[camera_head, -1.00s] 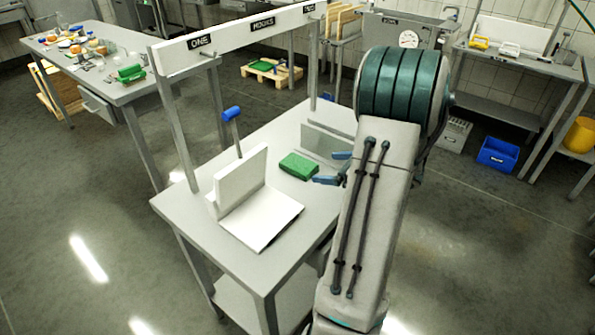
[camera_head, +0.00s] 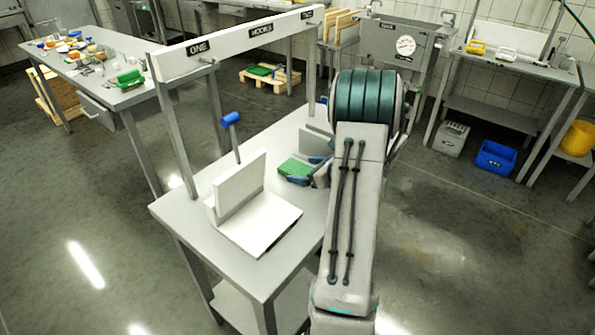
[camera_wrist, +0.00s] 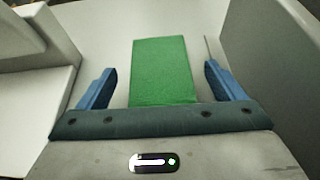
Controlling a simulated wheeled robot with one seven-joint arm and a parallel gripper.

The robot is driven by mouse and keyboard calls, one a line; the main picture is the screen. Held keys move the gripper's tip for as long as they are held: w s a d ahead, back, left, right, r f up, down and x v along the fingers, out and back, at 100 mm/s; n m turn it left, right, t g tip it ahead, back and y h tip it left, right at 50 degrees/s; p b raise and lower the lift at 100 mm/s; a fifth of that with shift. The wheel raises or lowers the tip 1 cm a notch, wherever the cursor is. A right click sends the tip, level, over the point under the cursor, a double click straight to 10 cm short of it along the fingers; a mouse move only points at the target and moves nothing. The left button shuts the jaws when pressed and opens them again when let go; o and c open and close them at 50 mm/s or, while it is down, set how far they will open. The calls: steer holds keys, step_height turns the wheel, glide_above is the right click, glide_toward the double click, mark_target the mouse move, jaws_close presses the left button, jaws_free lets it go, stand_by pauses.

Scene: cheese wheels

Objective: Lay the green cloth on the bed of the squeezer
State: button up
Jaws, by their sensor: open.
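The green cloth (camera_head: 296,168) is a folded block lying on the grey table. It also shows in the wrist view (camera_wrist: 162,70), between the two blue fingers. My gripper (camera_head: 305,172) is open and low around the cloth, with a gap on each side in the wrist view (camera_wrist: 161,85). The squeezer (camera_head: 240,185) stands to the left on the same table. It has a white upright plate, a blue-knobbed lever (camera_head: 231,119) and a flat white bed (camera_head: 262,222) that is bare.
A grey upright plate (camera_head: 313,143) stands behind the cloth. A rail with signs (camera_head: 235,43) spans the table's back on posts. A side table (camera_head: 95,75) at the left holds several items and another green thing (camera_head: 130,78). Bare tabletop lies between squeezer and cloth.

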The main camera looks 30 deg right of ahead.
mark_target(291, 166)
steer(key=x, duration=0.2)
steer(key=shift+w+a+f, duration=0.1)
steer(key=shift+w, duration=0.15)
steer(key=c, duration=1.1)
steer(key=shift+c, duration=0.2)
